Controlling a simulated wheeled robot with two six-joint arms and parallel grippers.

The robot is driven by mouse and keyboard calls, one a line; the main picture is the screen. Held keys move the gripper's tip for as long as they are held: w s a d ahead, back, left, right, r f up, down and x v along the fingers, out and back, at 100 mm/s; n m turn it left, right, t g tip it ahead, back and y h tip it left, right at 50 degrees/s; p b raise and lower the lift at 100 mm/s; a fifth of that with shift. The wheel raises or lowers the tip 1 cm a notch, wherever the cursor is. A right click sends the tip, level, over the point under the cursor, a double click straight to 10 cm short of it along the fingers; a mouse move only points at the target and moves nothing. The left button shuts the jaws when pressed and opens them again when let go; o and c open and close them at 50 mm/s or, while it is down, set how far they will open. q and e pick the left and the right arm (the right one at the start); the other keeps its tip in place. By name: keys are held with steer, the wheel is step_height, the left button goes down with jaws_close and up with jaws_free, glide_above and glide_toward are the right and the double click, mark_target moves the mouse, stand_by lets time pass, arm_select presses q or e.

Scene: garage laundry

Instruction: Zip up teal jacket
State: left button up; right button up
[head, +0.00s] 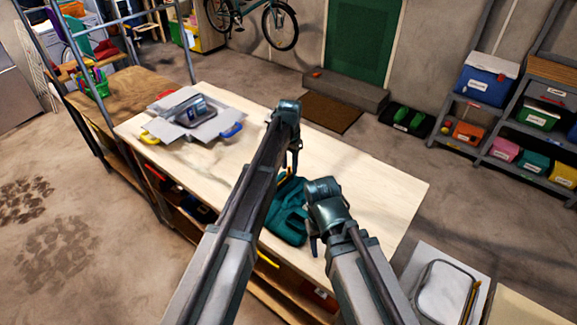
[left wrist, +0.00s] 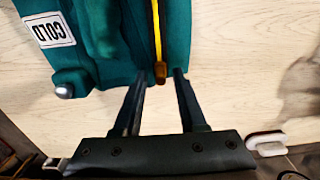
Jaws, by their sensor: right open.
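The teal jacket (head: 287,222) lies on the wooden worktop, partly hidden by my arms. In the head view my left gripper (head: 294,158) hangs above the jacket's far end. My right gripper (head: 315,238) is open beside the jacket's right side.
The worktop (head: 375,185) is bare to the right and behind the jacket. A grey tray-like piece (head: 215,122) with a device sits at its far left. A small grey rounded piece (left wrist: 64,91) touches the jacket's edge. A white case (head: 445,290) lies at lower right.

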mark_target(289, 167)
arm_select(q)
steer(key=shift+r, duration=0.15)
arm_select(e)
steer(key=shift+r, duration=0.15)
arm_select(q)
step_height(289, 167, up, 14)
steer(key=p, duration=1.4)
steer(key=shift+f, duration=0.2)
arm_select(e)
step_height(289, 167, up, 14)
steer(key=shift+f, duration=0.2)
arm_select(q)
steer(key=shift+f, duration=0.1)
arm_select(e)
steer(key=shift+f, duration=0.1)
